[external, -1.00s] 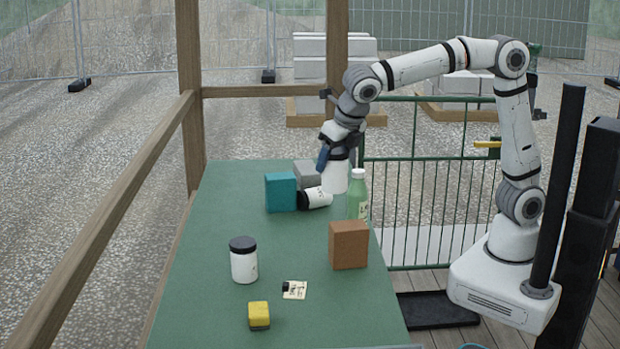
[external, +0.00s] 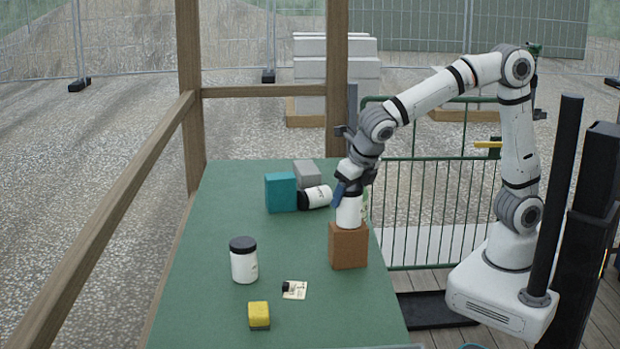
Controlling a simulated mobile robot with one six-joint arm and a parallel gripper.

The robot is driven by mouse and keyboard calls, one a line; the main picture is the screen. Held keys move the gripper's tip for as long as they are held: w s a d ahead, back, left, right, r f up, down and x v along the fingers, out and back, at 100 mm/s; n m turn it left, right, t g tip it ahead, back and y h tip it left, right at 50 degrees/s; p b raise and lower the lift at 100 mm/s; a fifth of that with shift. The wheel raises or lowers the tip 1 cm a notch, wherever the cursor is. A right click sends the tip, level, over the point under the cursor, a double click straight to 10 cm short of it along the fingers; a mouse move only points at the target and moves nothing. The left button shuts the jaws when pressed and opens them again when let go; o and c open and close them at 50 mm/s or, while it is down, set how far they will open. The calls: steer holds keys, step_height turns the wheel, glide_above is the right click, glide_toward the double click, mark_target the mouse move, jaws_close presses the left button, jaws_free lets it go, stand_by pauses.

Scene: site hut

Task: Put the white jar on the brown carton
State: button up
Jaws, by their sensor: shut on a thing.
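My gripper (external: 352,186) is shut on a white jar (external: 349,212) and points down. The jar is upright, right over the top of the brown carton (external: 348,249). Its lower edge meets the carton's top in the picture; I cannot tell whether it rests there or hangs just above. The carton stands on the green table (external: 215,215) near its right edge. The jar's top is hidden by my gripper.
A teal box (external: 281,192), a grey box (external: 307,173) and a lying black-lidded jar (external: 317,196) are behind.

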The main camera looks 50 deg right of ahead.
steer(key=shift+f, duration=0.2)
steer(key=o, duration=1.3)
steer(key=p+v, duration=0.1)
steer(key=v, duration=1.1)
steer(key=shift+r, duration=0.2)
